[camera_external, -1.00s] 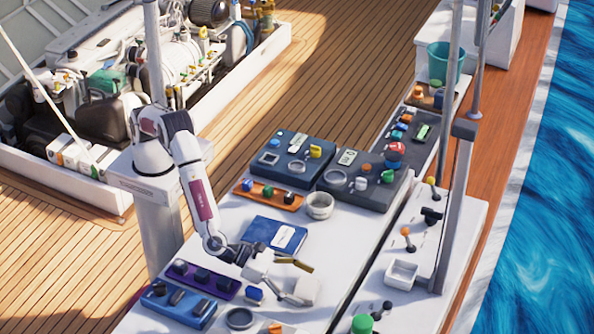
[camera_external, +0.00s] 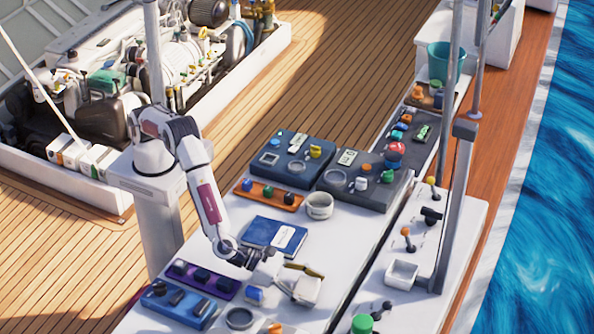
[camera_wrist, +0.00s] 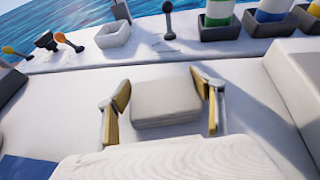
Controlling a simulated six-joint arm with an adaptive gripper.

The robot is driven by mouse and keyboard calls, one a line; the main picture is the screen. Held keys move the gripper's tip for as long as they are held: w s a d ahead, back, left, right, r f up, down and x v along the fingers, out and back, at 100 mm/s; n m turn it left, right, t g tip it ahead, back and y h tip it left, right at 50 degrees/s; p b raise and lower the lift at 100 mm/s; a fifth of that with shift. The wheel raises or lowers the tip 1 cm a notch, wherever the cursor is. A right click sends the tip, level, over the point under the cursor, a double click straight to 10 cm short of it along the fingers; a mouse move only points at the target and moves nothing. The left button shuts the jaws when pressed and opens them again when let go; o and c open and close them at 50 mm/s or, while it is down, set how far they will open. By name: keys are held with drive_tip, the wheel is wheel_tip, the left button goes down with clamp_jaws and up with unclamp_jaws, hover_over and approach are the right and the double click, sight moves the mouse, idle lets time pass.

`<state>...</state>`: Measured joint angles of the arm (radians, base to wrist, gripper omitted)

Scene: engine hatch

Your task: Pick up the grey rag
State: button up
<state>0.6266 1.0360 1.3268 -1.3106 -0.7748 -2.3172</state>
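The grey rag (camera_wrist: 166,97) is a pale grey, folded, block-like pad lying on the white worktop. In the wrist view it sits between the two spread fingers of my gripper (camera_wrist: 161,104). A gap shows between the rag and the left finger; the right finger is very near its right edge, and I cannot tell whether they touch. In the external view my gripper (camera_external: 298,278) is low over the worktop, and the rag (camera_external: 307,291) is at its fingers, partly hidden by them.
A blue book (camera_external: 274,234) lies behind my gripper. A purple tray (camera_external: 203,279) and a blue tray (camera_external: 178,304) are to its left, and a grey ring (camera_external: 240,318) is in front. A white open box (camera_external: 402,274) stands on the right-hand counter.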

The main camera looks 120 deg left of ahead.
sight(312, 288)
drive_tip(key=c, duration=0.4)
drive_tip(key=shift+r, duration=5)
